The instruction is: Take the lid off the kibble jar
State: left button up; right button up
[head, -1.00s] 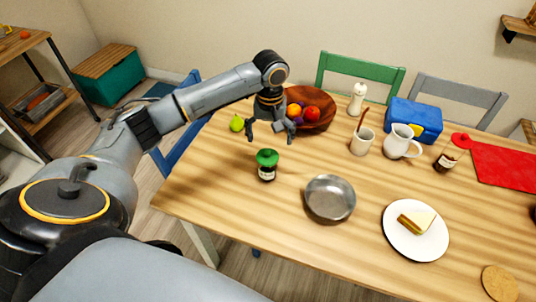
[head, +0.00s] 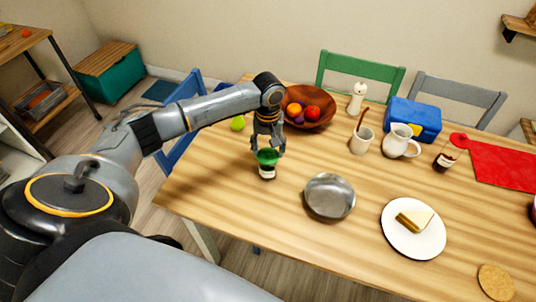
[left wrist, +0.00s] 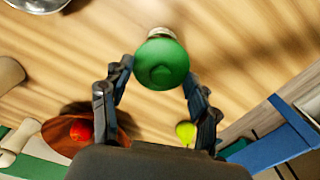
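A small dark jar with a pale label (head: 267,172) stands upright on the table, with a green lid (head: 267,156) on top. My left gripper (head: 268,150) points down over this lid, its fingers open. In the left wrist view, the round green lid (left wrist: 161,65) appears between the tips of my left gripper (left wrist: 160,70); I cannot tell whether they touch it. A second jar with a red lid (head: 459,140) stands at the right, by a red mat. No writing is legible on either jar. My right gripper is not in view.
A metal pan (head: 330,197) sits right of the green-lidded jar. Behind are a fruit bowl (head: 323,121) and a green pear (head: 238,123). A mug (head: 400,143), a blue box (head: 413,118) and a sandwich plate (head: 397,243) stand further right. The table's front left is clear.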

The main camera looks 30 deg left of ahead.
pick_arm(q)
jog(key=shift+s+f, duration=0.1)
jog(key=shift+s, duration=0.1)
jog(key=c, duration=0.9)
jog(key=shift+f, duration=0.1)
grip_shut()
jog(key=shift+s+d, duration=0.1)
